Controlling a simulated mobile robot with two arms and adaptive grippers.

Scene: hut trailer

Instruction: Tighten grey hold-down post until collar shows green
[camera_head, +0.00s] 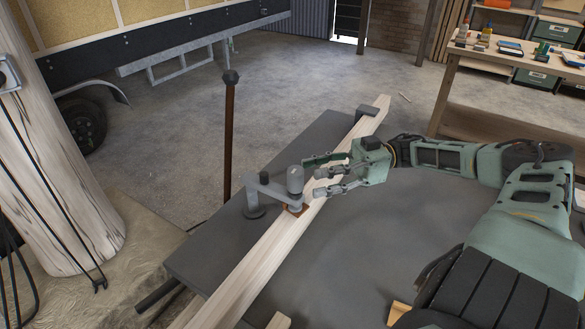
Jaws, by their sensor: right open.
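A grey hold-down (268,186) stands on the dark bench (210,246), with its base at the bench's left side and an arm reaching right over a long pale timber (255,262). At the arm's right end a rounded upright grey post (295,180) sits above an orange-brown pad (299,210) on the timber. I cannot make out a green collar. My right gripper (314,176) is open and empty, its fingers pointing left toward the post, just right of it and seemingly apart from it. My left gripper is out of view.
A dark block (374,101) sits at the timber's far end. A brown upright bar (229,140) stands behind the bench's left edge. A thick pale wooden post (55,180) is at the left. A workbench (470,60) with bottles stands back right. The floor between is mostly clear.

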